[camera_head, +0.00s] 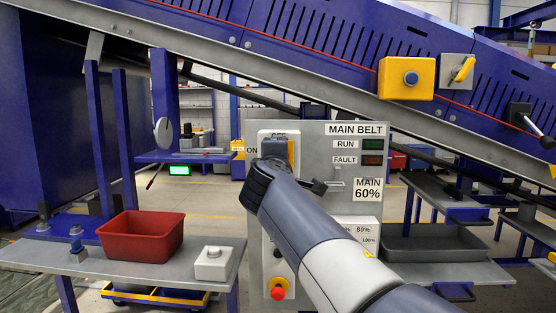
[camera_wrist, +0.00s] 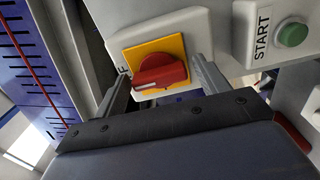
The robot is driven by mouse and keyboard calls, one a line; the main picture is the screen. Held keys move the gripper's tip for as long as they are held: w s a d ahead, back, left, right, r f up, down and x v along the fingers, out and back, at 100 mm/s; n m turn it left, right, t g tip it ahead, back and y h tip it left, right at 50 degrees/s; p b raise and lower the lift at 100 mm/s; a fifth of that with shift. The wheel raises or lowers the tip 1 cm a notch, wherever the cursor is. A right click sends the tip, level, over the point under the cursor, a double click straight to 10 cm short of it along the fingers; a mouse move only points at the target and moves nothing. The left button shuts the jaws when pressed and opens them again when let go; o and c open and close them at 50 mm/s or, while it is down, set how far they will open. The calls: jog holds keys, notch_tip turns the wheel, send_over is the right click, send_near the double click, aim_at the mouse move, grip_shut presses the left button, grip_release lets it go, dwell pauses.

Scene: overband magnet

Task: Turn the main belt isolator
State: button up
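The main belt isolator is a red rotary knob (camera_wrist: 160,72) on a yellow square plate, on a light grey box. In the wrist view its white mark is at the left end, near a partly hidden label. My gripper (camera_wrist: 158,80) is open, one finger on each side of the knob, with visible gaps. I cannot tell whether the fingertips reach knob depth. In the head view my wrist and arm hide the knob; only the edge of the yellow plate (camera_head: 291,152) and an ON label (camera_head: 252,150) show.
The main belt panel (camera_head: 345,205) carries RUN and FAULT lamps and a red stop button (camera_head: 278,292). A green START button (camera_wrist: 292,33) is right of the isolator in the wrist view. A red bin (camera_head: 141,236) and white button box (camera_head: 213,263) stand on the left bench.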

jog(key=shift+o, duration=0.7)
jog(key=s+b, duration=0.1)
jog(key=s, duration=1)
jog(key=shift+a, duration=0.2)
jog(key=shift+w, duration=0.1)
jog(key=w+p, duration=0.1)
jog(key=w, duration=0.9)
jog(key=shift+w+d, duration=0.15)
jog(key=shift+w, duration=0.25)
jog(key=shift+s, duration=0.1)
